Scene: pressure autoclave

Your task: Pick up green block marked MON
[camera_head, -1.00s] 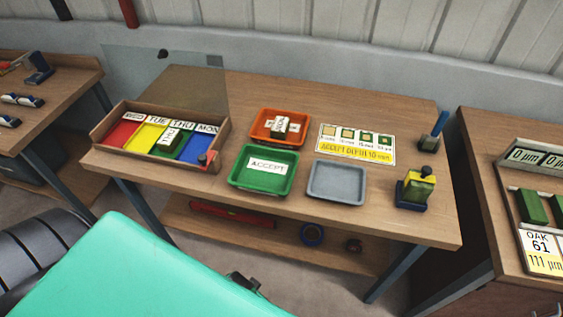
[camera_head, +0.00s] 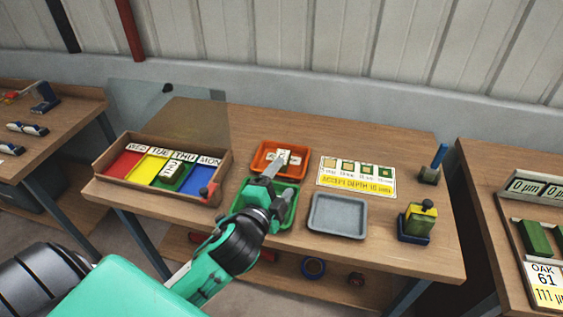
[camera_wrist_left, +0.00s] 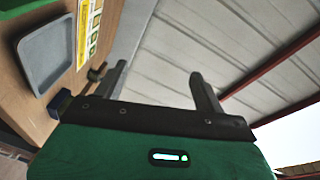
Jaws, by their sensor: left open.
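A block with a white label (camera_head: 284,155) sits in the orange tray (camera_head: 258,158) at the back middle of the table; its marking is too small to read surely and my gripper partly covers it. Another green block (camera_head: 172,172) with a white label stands in the green slot, under the THU heading, of the wooden rack (camera_head: 135,186). My left gripper (camera_head: 275,168) reaches over the green tray (camera_head: 291,208), its tips at the orange tray's front side, in line with the labelled block. It is open and empty in the left wrist view (camera_wrist_left: 158,68). My right gripper is out of view.
A grey tray (camera_head: 338,216) is right of the green tray. A depth chart (camera_head: 356,175) lies behind it. A yellow-topped stamp (camera_head: 416,220) and a blue-handled tool (camera_head: 436,165) stand at the right. A clear panel (camera_head: 185,110) stands behind the rack.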

